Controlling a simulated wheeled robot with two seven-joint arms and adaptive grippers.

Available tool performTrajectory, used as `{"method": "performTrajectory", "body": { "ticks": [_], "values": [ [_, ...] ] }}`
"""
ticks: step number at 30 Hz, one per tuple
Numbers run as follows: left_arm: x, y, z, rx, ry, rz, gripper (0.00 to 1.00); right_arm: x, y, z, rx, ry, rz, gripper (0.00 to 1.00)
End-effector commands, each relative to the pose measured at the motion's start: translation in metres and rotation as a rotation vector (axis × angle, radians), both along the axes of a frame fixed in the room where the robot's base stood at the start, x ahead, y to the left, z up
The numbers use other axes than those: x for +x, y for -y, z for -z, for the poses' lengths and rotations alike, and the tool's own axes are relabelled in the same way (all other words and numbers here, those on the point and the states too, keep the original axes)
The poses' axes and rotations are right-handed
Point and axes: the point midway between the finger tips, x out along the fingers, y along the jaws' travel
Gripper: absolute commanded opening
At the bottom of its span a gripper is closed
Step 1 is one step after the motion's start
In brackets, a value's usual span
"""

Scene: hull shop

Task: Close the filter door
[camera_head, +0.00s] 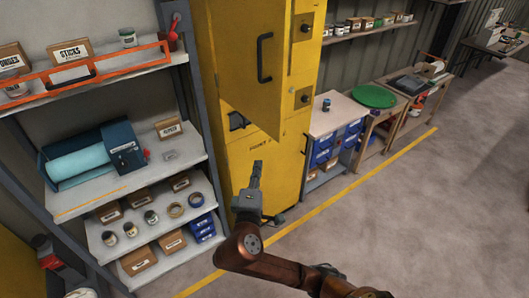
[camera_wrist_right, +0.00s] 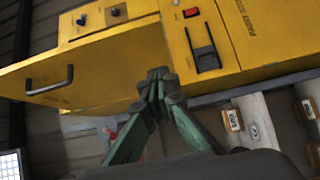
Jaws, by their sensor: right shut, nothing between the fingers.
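The filter door (camera_head: 237,45) is a yellow panel with a black bar handle (camera_head: 264,57) on the tall yellow cabinet (camera_head: 268,165). It stands ajar, angled out from the cabinet front, with a dark fitting partly visible below it. In the right wrist view the door (camera_wrist_right: 100,65) and its handle (camera_wrist_right: 50,80) are at the left. My right gripper (camera_head: 257,165) is shut and empty, just below the door's lower edge in the head view. In the right wrist view its fingertips (camera_wrist_right: 158,75) overlap the door's edge; I cannot tell whether they touch. My left gripper is out of view.
A grey shelf unit (camera_head: 75,205) with boxes, jars and a teal roll holder stands left of the cabinet. A workbench (camera_head: 335,115) with blue bins stands to its right. A yellow floor line (camera_head: 330,205) runs in front. The floor at right is clear.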

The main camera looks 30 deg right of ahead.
Motion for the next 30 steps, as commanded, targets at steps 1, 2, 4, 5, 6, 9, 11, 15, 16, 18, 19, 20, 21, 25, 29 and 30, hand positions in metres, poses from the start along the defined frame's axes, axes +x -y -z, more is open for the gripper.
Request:
{"method": "performTrajectory", "body": {
  "ticks": [1, 2, 4, 5, 6, 9, 11, 15, 16, 18, 19, 20, 21, 25, 29, 30],
  "values": [
    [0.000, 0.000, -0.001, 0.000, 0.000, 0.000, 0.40, 0.004, 0.005, -0.001, -0.003, 0.001, 0.003, 0.00],
    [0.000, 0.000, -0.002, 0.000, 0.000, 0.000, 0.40, 0.008, 0.007, -0.001, -0.003, 0.001, 0.003, 0.00],
    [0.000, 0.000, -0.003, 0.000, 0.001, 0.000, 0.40, 0.017, 0.014, -0.001, -0.004, -0.001, 0.005, 0.00],
    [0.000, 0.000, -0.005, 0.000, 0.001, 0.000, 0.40, 0.022, 0.018, -0.001, -0.004, -0.001, 0.004, 0.00],
    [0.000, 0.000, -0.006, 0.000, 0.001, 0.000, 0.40, 0.029, 0.023, -0.002, -0.006, -0.001, 0.004, 0.00],
    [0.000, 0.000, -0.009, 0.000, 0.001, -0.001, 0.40, 0.047, 0.035, -0.002, -0.006, -0.001, 0.003, 0.00],
    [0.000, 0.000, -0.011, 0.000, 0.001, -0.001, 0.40, 0.056, 0.043, -0.002, -0.004, -0.001, 0.004, 0.00],
    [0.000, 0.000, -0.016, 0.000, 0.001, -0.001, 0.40, 0.078, 0.059, -0.002, -0.004, 0.000, 0.003, 0.00],
    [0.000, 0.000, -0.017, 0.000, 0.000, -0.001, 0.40, 0.078, 0.065, -0.001, -0.004, -0.002, 0.004, 0.00],
    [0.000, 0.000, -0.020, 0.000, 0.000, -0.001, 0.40, 0.079, 0.075, -0.001, -0.003, -0.001, 0.002, 0.00],
    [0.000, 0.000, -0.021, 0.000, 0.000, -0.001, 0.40, 0.079, 0.079, -0.001, -0.004, -0.002, 0.001, 0.00],
    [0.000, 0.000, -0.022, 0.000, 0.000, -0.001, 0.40, 0.080, 0.082, 0.000, -0.002, -0.002, 0.001, 0.00],
    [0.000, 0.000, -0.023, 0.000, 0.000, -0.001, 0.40, 0.081, 0.086, 0.000, -0.002, -0.003, 0.001, 0.00],
    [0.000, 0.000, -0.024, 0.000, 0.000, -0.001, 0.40, 0.082, 0.094, 0.000, -0.001, -0.001, 0.000, 0.00],
    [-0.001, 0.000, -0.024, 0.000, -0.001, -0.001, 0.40, 0.082, 0.096, 0.001, 0.001, -0.001, -0.001, 0.00],
    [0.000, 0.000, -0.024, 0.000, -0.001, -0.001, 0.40, 0.083, 0.096, 0.001, 0.001, -0.001, -0.001, 0.00]
  ]
}}
